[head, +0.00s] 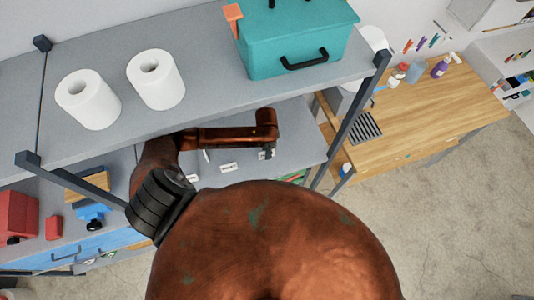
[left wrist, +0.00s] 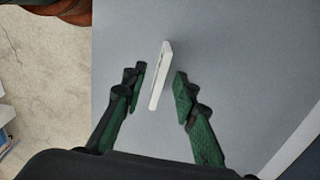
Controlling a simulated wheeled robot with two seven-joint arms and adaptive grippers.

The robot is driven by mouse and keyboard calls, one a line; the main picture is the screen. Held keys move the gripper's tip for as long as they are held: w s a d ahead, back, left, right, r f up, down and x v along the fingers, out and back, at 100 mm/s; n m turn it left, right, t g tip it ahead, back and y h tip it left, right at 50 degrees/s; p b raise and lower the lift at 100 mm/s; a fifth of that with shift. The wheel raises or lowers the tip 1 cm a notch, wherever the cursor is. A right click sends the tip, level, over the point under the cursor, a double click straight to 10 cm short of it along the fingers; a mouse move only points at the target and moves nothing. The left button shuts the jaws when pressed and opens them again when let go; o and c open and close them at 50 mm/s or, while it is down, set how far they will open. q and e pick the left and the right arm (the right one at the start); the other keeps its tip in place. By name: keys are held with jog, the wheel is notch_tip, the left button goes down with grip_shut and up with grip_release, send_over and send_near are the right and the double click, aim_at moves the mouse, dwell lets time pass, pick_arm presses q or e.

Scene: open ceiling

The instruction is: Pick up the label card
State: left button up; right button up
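In the left wrist view, a small white label card (left wrist: 161,72) sits on a grey surface, narrow and slightly tilted in the picture. My left gripper (left wrist: 158,80) is open, with one dark green finger on each side of the card and a visible gap on both sides. In the head view, small white cards (head: 228,167) are on the grey lower shelf (head: 300,145), under and beside my copper-coloured arm. I cannot tell which of them is the one between the fingers. My left fingers are not clear in the head view, and my right gripper is not in view.
The upper shelf (head: 205,55) overhangs the lower one and carries two white paper rolls (head: 88,99) (head: 156,80) and a teal toolbox (head: 295,45). A dark rack post (head: 350,120) stands at the right. Beyond it is a wooden workbench (head: 430,115). Red items (head: 17,215) sit lower left.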

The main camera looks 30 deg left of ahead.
pick_arm(q)
jog(key=shift+f, duration=1.05)
grip_shut()
